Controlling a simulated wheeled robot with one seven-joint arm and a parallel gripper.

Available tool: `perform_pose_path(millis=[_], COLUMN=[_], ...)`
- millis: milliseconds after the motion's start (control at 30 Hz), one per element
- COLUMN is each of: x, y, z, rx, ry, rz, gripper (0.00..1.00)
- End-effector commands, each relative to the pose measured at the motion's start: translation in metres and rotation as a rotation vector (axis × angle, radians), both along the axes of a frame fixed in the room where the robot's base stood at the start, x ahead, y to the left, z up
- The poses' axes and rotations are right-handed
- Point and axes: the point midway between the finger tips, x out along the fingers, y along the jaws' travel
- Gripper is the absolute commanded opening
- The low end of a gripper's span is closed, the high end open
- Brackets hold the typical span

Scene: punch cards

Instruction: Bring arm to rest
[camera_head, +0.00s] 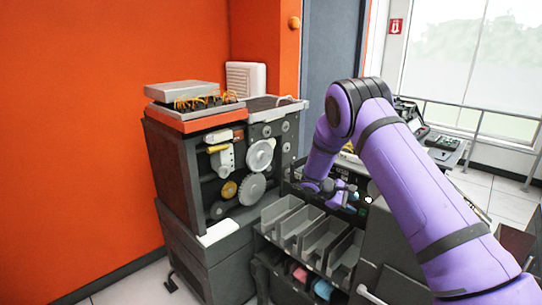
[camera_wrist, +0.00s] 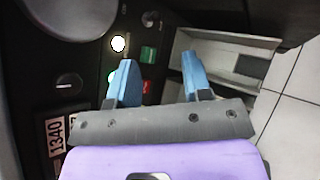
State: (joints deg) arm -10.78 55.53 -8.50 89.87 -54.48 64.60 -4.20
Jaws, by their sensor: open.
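My purple arm (camera_head: 415,185) reaches in from the lower right in the head view and bends down toward the dark machine. My gripper (camera_wrist: 158,78) is open in the wrist view, its two blue fingers apart with nothing between them. It hangs in front of the black control panel (camera_wrist: 75,60), close to a green button (camera_wrist: 148,54) and a red button (camera_wrist: 147,86). In the head view the gripper (camera_head: 350,193) is small and partly hidden by my arm, near the right end of the row of metal bins (camera_head: 318,243).
A machine with gears (camera_head: 250,188) stands left of the bins, with a white flat piece (camera_head: 217,233) on its ledge. Pink and light-blue items (camera_head: 323,289) sit below the bins. An orange wall (camera_head: 90,120) is at left. Tiled floor (camera_wrist: 295,110) is clear at right.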

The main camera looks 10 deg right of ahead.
Motion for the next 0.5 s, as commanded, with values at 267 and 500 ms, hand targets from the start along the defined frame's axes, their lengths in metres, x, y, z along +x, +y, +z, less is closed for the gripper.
perform_pose_path(millis=[267, 500], x=[-0.027, -0.069], y=[0.003, 0.008], z=[0.082, 0.157], rx=[0.115, 0.243], ry=[-0.109, -0.218], rz=[-0.095, -0.19], gripper=[0.45, 0.45])
